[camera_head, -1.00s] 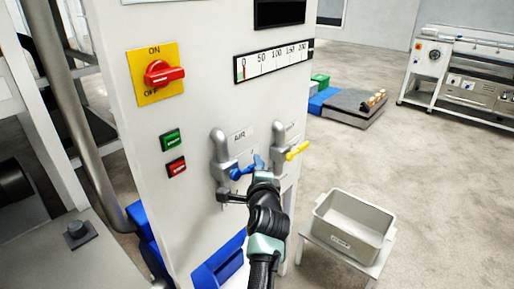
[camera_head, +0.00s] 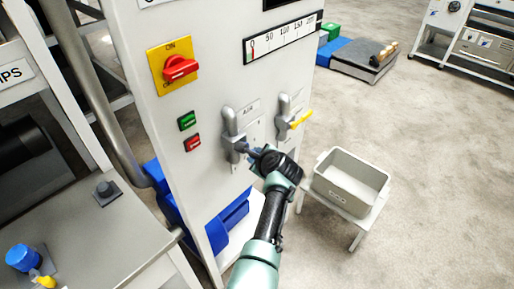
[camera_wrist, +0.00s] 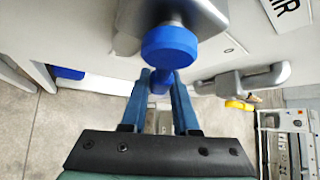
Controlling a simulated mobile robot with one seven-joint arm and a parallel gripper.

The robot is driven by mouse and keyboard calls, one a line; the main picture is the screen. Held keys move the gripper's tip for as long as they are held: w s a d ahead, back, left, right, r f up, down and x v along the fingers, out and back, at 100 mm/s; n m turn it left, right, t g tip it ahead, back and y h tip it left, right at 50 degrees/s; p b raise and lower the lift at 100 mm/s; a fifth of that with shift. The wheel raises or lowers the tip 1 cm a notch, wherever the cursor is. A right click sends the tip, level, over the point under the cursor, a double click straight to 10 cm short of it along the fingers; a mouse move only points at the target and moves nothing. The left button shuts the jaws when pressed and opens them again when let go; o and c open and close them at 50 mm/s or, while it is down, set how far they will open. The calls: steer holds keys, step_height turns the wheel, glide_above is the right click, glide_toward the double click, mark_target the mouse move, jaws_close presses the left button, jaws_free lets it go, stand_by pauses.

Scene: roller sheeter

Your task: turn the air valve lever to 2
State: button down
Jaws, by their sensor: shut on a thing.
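The air valve (camera_head: 232,142) is a grey fitting with a blue lever on the white panel, below a label reading AIR (camera_head: 249,107). In the wrist view its round blue hub (camera_wrist: 170,46) stands close in front of my gripper (camera_wrist: 162,90). The blue lever (camera_wrist: 160,80) reaches down from the hub between my two fingers, which are shut on it. In the head view my gripper (camera_head: 253,153) meets the valve from the right and hides most of the lever. Any position numbers on the valve cannot be read.
A second valve with a yellow lever (camera_head: 300,120) is just to the right. A red ON/OFF switch (camera_head: 178,68), green button (camera_head: 187,121) and red button (camera_head: 192,142) are left. The gauge (camera_head: 282,41) needle is at 0. A grey bin (camera_head: 350,182) stands lower right.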

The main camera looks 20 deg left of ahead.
steer(key=shift+s+f, duration=0.15)
stand_by(0.4)
steer(key=c, duration=0.7)
jaws_free()
steer(key=shift+o, duration=0.2)
steer(key=p+v, duration=0.2)
steer(key=v, duration=1.1)
steer(key=shift+p, duration=0.4)
